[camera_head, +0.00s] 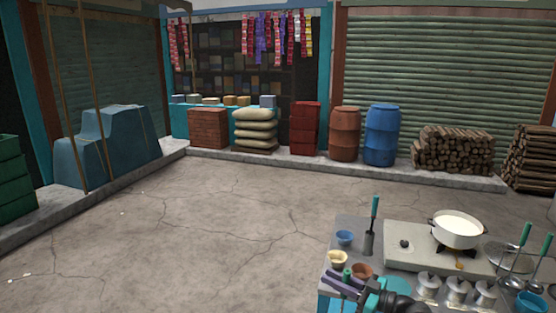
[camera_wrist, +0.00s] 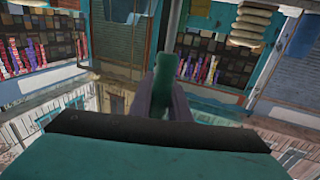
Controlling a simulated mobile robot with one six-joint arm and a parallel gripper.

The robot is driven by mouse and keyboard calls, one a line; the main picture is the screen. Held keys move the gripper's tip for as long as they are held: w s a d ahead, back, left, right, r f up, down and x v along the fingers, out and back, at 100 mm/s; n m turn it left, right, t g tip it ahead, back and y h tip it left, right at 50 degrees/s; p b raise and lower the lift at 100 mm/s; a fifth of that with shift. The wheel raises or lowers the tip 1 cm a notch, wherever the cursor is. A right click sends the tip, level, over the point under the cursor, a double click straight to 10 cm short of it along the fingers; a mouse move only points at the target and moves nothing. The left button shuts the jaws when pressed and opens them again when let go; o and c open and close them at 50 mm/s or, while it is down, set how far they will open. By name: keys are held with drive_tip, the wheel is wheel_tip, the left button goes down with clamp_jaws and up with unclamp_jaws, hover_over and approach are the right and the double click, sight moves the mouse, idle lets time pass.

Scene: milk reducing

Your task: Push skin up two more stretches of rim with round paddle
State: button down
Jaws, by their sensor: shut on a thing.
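My gripper (camera_head: 346,281) is at the lower right in the head view, low beside the left edge of the worktop. Its purple fingers are shut on a teal handle (camera_head: 346,272). The handle also stands between the fingers in the wrist view (camera_wrist: 163,84). The far end of this tool is hidden, so I cannot tell whether it is the round paddle. The white pan (camera_head: 457,234) holds pale milk (camera_head: 457,223) and sits on the stove, to the right and beyond my gripper. Skin on its rim is too small to make out.
A flat-bladed tool (camera_head: 369,242) with a teal handle stands upright near the stove (camera_head: 405,258). A blue bowl (camera_head: 344,237), a cream bowl (camera_head: 338,257) and a brown bowl (camera_head: 361,270) sit at left. Lidded pots (camera_head: 457,289) line the front. Ladles (camera_head: 524,237) stand at right.

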wheel_tip(320, 180, down, 8)
drive_tip(key=b, duration=0.7)
drive_tip(key=shift+r, duration=0.25)
idle(0.4)
